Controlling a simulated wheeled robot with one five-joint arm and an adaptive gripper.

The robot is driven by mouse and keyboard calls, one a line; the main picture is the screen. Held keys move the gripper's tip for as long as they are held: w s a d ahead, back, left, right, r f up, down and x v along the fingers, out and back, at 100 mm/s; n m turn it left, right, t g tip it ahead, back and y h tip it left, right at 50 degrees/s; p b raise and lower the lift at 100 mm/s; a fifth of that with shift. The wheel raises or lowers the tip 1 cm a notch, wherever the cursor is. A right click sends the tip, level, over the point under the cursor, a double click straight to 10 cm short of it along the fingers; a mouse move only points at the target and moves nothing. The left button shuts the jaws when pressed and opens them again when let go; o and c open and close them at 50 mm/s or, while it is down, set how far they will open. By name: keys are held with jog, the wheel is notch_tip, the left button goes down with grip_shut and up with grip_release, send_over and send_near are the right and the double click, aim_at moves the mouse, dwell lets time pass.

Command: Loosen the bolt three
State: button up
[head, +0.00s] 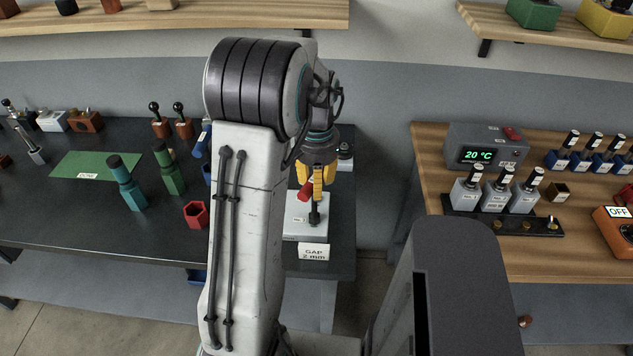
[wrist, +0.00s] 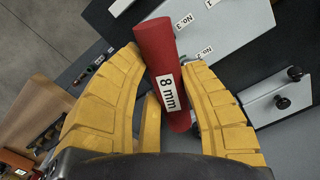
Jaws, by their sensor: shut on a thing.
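My gripper (head: 318,178) has yellow fingers and is shut on a red tool (head: 306,189). The wrist view shows this tool (wrist: 168,75) between the fingers, with a white "8 mm" label, tilted across the picture. In the head view it is over a pale plate (head: 297,232) at the table's right end. A black bolt (head: 314,214) stands on that plate just below the gripper, beside a small number label too blurred to read surely. The wrist view shows black knobs or bolts (wrist: 282,102) on a pale plate to the right. Contact between tool and bolt cannot be told.
A "GAP 2 mm" sign (head: 313,252) stands at the plate's front. On the dark table (head: 80,216) are a red hexagonal socket (head: 196,214), teal (head: 128,185) and green (head: 170,170) tools and a green mat (head: 95,165). A wooden bench (head: 440,160) is right, across a gap.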

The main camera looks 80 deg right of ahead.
jog(key=shift+s+d+n, duration=0.1)
jog(key=shift+n, duration=1.2)
jog(key=shift+m, duration=0.7)
jog(key=shift+r+p, duration=1.35)
jog(key=shift+r, duration=0.35)
jog(key=shift+w+m, duration=0.15)
jog(key=shift+m, duration=1.35)
jog(key=shift+w+m, duration=0.1)
jog(key=shift+m, duration=1.4)
